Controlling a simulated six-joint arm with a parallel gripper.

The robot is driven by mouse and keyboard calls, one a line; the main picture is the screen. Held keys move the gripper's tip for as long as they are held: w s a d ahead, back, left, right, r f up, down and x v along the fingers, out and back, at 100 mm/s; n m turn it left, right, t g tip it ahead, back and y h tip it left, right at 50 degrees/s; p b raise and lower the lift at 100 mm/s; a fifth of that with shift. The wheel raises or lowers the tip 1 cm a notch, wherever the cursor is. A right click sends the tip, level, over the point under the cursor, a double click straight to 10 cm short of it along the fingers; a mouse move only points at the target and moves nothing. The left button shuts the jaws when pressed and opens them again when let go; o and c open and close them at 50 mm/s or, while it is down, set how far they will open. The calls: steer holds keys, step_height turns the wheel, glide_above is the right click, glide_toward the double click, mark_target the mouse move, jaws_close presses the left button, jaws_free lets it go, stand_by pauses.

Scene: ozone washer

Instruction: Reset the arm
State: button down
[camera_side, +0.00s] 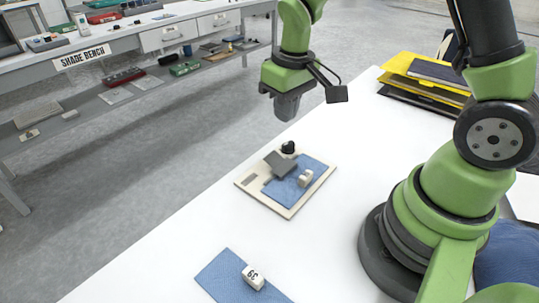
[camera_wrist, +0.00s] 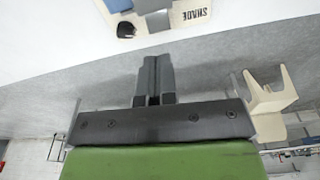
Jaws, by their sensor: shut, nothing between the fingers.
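My gripper (camera_side: 287,104) hangs in the air above the far edge of the white table, behind the ozone washer in the side view. Its dark fingers are shut with nothing between them, and they also show in the wrist view (camera_wrist: 153,80). The washer (camera_side: 290,212), a beige base with a blue pad, a raised grey lid and a black knob, sits on the table below and in front of the gripper. A small pale block (camera_side: 305,178) rests on the blue pad.
A blue cloth (camera_side: 222,277) with a white block marked 39 (camera_side: 253,277) lies on the near table. Yellow and dark folders (camera_side: 425,72) are stacked at the back right. A bench labelled SHADE BENCH (camera_side: 82,57) stands across the floor. A beige chair (camera_wrist: 268,100) shows in the wrist view.

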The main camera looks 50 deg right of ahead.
steer(key=s+a+r+m+t+y, duration=0.1)
steer(key=s+a+r+t, duration=0.1)
steer(key=s+r, duration=0.5)
steer(key=s+a+r+m+t, duration=0.2)
steer(key=s+r+t, duration=0.2)
steer(key=s+r, duration=0.3)
step_height(320, 180, up, 2)
steer(key=shift+s+r+y, duration=0.15)
steer(key=shift+s+y, duration=0.15)
steer(key=shift+y, duration=0.1)
